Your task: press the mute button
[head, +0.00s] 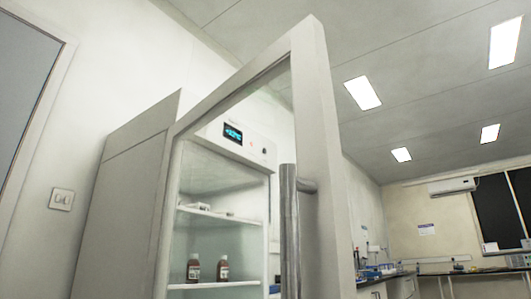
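A tall grey cabinet (125,205) with a glass-fronted door stands left of the middle in the head view. Its control panel (215,131) is above the shelves and carries a lit blue display (233,134). A small dark round spot (264,151), perhaps a button, sits right of the display. The labels are too small to read, so I cannot tell which control is the mute button. The panel is seen through the frame of the cabinet door (318,150), which stands swung open towards me. Neither of my grippers is in view.
The door's vertical metal handle (290,235) stands close, right of the panel. Brown bottles (193,268) stand on a shelf inside. A wall switch (61,199) is at left. A lab bench (385,276) and air conditioner (453,186) are far right.

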